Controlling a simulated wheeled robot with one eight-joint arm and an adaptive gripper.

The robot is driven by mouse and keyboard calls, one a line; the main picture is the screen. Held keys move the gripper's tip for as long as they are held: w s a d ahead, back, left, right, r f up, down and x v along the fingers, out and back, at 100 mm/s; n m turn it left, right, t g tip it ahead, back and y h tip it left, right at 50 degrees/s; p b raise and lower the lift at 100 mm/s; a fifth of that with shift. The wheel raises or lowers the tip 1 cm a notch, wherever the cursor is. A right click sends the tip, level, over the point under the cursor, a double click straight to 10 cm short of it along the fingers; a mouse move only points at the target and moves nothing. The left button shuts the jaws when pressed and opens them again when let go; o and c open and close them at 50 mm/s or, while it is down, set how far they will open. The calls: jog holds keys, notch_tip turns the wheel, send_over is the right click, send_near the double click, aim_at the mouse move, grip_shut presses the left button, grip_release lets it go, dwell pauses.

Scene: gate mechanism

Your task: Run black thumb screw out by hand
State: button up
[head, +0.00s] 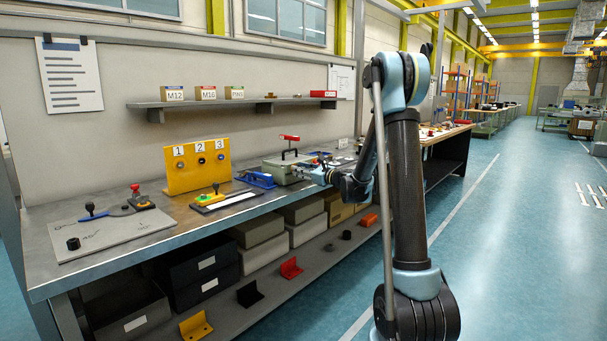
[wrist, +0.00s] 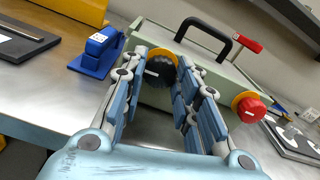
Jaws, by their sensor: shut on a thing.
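The black thumb screw (wrist: 158,72) sits in a yellow ring on the front face of a grey-green box (wrist: 190,48). In the wrist view my gripper (wrist: 166,68) reaches to the box face, its two fingers closed on the screw from both sides. In the head view my gripper (head: 322,175) is small and lies against the box (head: 284,168); the black screw cannot be made out there. A red knob (wrist: 249,107) in an orange ring sits on the same face, to the right. The box has a black handle (wrist: 203,35) on top.
A red-tipped lever (wrist: 245,42) rises behind the handle. A blue block (wrist: 98,50) stands left of the box. A yellow numbered panel (head: 198,165) stands farther left on the bench. A shelf (head: 235,103) runs along the wall above. Bare bench (wrist: 40,98) lies in front at left.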

jog(key=n, duration=0.4)
jog(key=shift+a, duration=0.1)
jog(key=n, duration=0.4)
jog(key=shift+n, duration=0.3)
jog(key=n, duration=0.4)
jog(key=shift+n, duration=0.3)
jog(key=n, duration=1.2)
jog(key=shift+f+n, duration=0.1)
jog(key=shift+n, duration=0.2)
jog(key=n, duration=0.4)
jog(key=shift+n, duration=2)
